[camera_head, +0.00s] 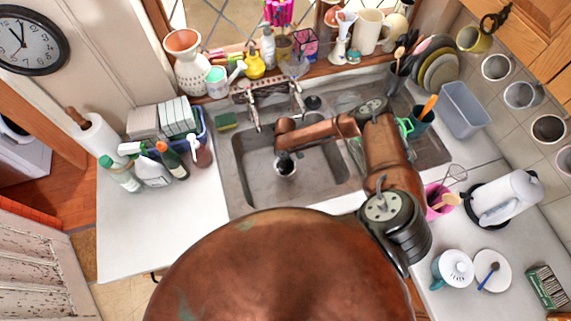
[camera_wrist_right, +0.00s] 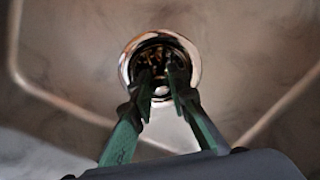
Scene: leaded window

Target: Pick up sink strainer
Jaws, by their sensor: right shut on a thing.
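The sink strainer (camera_wrist_right: 133,53) is a shiny round metal ring with a dark basket, low in the left sink basin. It shows in the right wrist view at the upper middle. My right gripper (camera_wrist_right: 159,84) reaches into its middle, and its green fingers are shut on it. In the head view my right gripper (camera_head: 284,160) points down into the left basin, over the dark and light round spot there; its fingers are too small to make out. I cannot tell whether the strainer sits in the drain or is lifted. My left gripper is not in view.
The sink (camera_head: 240,172) has basin walls close around my right gripper. A faucet (camera_head: 253,113) stands behind it. Spray bottles (camera_head: 153,171) stand on the left counter, whose front is clear. A pink cup (camera_head: 437,198) and white kettle (camera_head: 508,197) stand to the right.

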